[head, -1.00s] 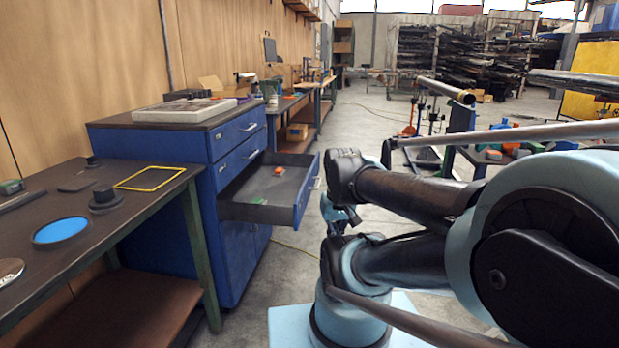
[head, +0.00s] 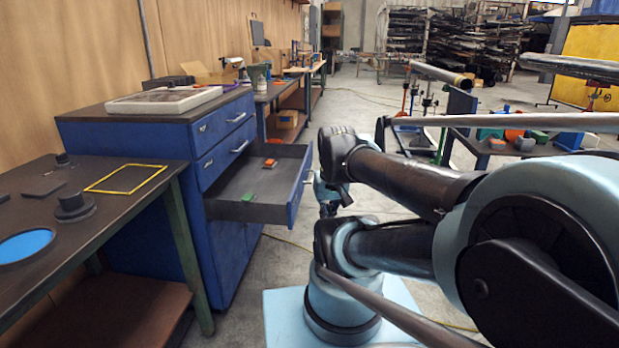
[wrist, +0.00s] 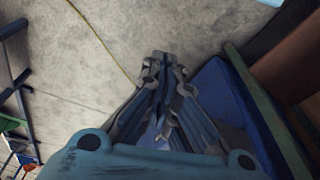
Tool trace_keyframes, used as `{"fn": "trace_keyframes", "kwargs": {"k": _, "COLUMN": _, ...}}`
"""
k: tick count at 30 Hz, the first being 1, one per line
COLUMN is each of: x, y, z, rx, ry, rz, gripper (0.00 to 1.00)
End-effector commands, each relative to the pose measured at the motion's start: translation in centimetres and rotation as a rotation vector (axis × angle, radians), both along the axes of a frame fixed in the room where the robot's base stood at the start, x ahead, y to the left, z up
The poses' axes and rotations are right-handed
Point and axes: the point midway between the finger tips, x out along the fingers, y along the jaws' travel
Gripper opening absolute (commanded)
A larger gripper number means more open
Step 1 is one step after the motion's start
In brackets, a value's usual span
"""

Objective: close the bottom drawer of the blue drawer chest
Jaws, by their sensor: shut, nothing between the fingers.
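The blue drawer chest (head: 150,190) stands at the left in the head view. Its bottom drawer (head: 293,197) is pulled far out, below two closed drawers. A small orange block and a green block lie inside it. My gripper (head: 328,208) hangs just right of the open drawer's front, partly hidden by my arm; I cannot tell whether they touch. In the wrist view my gripper (wrist: 161,62) is shut and empty, pointing at the floor, with a blue part of the furniture (wrist: 225,85) at its right.
A dark workbench (head: 95,225) with a blue disc and a yellow frame stands at the near left, close to the chest. A grey tray (head: 165,100) lies on top of the chest. Concrete floor (head: 360,110) is free beyond the drawer. Racks with parts stand at the right.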

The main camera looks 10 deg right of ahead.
Motion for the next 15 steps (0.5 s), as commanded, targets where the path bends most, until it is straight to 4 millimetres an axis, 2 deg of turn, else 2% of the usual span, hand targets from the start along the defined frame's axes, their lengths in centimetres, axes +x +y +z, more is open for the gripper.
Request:
{"fn": "trace_keyframes", "kwargs": {"k": 8, "x": 4.3, "y": 0.5, "z": 3.1, "rx": 0.137, "ry": 0.053, "rz": -0.257, "gripper": 0.00}}
{"fn": "trace_keyframes", "kwargs": {"k": 15, "x": 9.0, "y": 0.6, "z": 5.2, "rx": 0.268, "ry": 0.115, "rz": -0.505, "gripper": 0.00}}
